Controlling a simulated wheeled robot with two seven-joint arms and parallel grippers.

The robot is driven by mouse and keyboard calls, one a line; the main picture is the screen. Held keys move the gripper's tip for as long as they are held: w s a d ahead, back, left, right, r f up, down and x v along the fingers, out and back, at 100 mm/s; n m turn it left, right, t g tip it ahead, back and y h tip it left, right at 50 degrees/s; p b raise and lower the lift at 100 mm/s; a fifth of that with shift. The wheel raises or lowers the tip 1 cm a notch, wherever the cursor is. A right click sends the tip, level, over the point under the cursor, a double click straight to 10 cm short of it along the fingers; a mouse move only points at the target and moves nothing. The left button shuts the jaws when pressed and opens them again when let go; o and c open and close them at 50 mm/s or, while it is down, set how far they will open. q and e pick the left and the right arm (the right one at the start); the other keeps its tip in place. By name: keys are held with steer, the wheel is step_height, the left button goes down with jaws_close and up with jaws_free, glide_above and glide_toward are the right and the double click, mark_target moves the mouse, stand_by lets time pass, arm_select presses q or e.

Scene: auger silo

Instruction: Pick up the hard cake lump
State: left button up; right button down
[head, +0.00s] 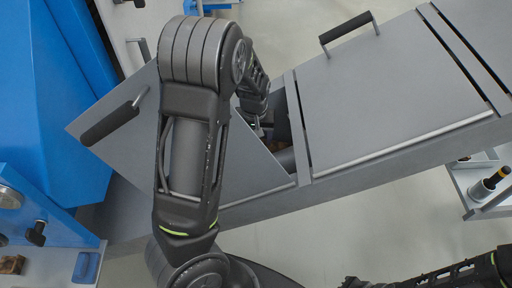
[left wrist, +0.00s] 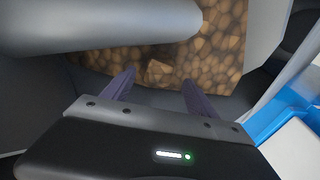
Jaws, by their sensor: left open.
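In the left wrist view, the hard cake lump (left wrist: 160,71) is a brown, angular chunk, larger than the pellets around it. It lies on the brown pellets just beyond and between the fingertips of my left gripper (left wrist: 158,88). The gripper is open, with one dark finger to each side and nothing held. My right gripper is not in view; only part of my right arm shows at bottom right.
A thick grey shaft (left wrist: 110,22) crosses above the pellets (left wrist: 225,60), close to the lump. In the head view, a tilted grey lid (head: 120,150) with a black handle stands left of the opening. A closed lid (head: 385,85) covers the trough to the right. A blue housing (head: 50,110) stands at left.

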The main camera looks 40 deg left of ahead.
arm_select(q)
steer(key=f, duration=0.3)
steer(key=f+p, duration=0.1)
steer(key=f, duration=0.1)
steer(key=shift+w, duration=0.35)
jaws_close()
stand_by(0.8)
